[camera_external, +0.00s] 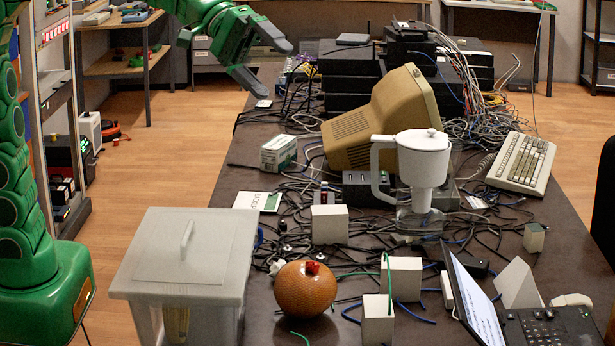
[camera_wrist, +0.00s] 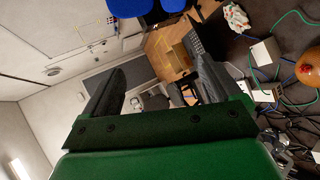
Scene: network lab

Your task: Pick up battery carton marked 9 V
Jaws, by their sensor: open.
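A small white and green carton (camera_external: 278,152) lies on the dark table, left of the beige monitor. It looks like the battery carton, but its print is too small to read. My gripper (camera_external: 272,68) is open and empty, high above the table's left edge and behind the carton in the external view. In the wrist view my gripper (camera_wrist: 158,76) has its two dark fingers spread apart with nothing between them. I cannot make out the carton in the wrist view.
A beige monitor (camera_external: 350,131), a water filter jug (camera_external: 423,160) and tangled cables crowd the table. White blocks (camera_external: 329,225), an orange ball (camera_external: 305,290) and a lidded grey bin (camera_external: 187,252) are nearer. A flat green-white booklet (camera_external: 257,201) lies in front of the carton.

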